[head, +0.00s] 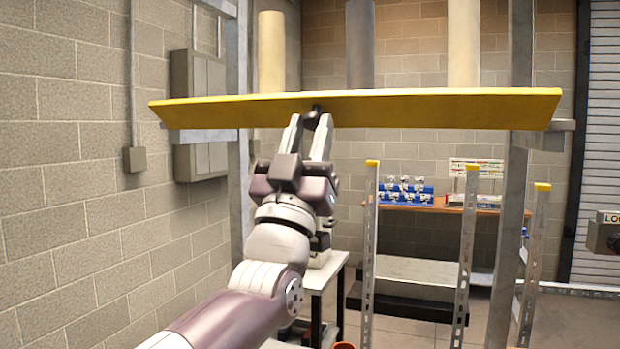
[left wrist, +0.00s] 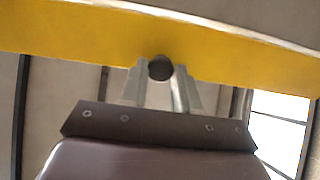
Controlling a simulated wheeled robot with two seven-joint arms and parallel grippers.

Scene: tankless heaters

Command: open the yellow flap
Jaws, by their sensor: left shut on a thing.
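The yellow flap (head: 440,108) is a wide panel across the upper part of the head view, raised and seen nearly edge-on. A small dark knob (head: 313,116) sits on its front face, left of the middle. My left gripper (head: 315,122) reaches up from below and is shut on the knob. In the left wrist view the yellow flap (left wrist: 80,38) crosses the top, and the round dark knob (left wrist: 160,68) lies between the fingertips (left wrist: 161,75). My right gripper is in neither view.
Vertical pipes (head: 271,50) stand behind the flap. A grey metal frame post (head: 512,200) stands on the right, and slotted posts with yellow caps (head: 467,250) stand below. A grey wall box (head: 196,110) is on the left. A shelf (head: 430,208) with blue-based parts is at the back.

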